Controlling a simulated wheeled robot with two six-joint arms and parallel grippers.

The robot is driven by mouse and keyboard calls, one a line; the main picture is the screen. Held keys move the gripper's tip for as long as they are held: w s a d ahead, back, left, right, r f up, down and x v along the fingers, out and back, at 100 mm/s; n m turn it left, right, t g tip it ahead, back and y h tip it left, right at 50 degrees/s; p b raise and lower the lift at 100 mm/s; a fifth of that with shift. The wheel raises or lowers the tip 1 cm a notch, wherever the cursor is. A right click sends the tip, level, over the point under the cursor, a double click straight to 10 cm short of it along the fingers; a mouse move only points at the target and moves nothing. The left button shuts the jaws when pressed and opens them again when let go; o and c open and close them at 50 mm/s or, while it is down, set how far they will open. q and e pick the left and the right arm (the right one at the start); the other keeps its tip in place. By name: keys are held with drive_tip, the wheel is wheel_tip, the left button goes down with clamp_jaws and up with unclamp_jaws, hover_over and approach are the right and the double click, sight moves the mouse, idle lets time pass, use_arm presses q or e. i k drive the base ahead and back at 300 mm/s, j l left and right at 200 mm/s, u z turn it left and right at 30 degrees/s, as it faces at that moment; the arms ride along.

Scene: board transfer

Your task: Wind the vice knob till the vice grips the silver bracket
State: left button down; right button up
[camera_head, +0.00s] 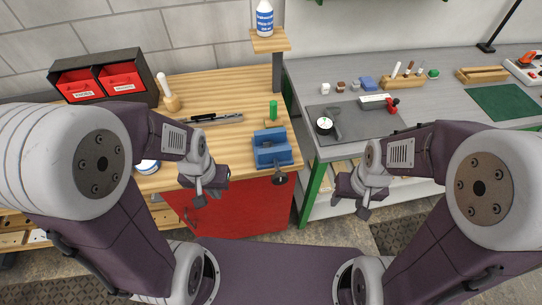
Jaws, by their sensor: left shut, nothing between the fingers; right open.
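The blue vice (272,149) stands at the front right corner of the wooden bench. Its dark round knob (279,178) sticks out from its front, over the bench edge. I cannot make out the silver bracket clearly, nor whether anything sits between the vice jaws. My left gripper (198,197) is shut and empty, in front of the bench and left of the knob, apart from it. My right gripper (363,208) is open and empty, in front of the grey table and right of the knob, also apart from it.
A long grey tool (215,119) and a green cylinder (273,108) lie or stand behind the vice. A black rack with red bins (103,80) is at the back left. The red cabinet (235,208) is below the vice. Space around the knob looks clear.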

sight(280, 178)
drive_tip(key=k+l, duration=0.1)
drive_tip(key=l, duration=0.35)
drive_tip(key=k+l, duration=0.1)
drive_tip(key=l, duration=0.3)
drive_tip(key=k+l, duration=0.1)
drive_tip(key=l, duration=0.35)
drive_tip(key=k+l, duration=0.1)
drive_tip(key=l, duration=0.3)
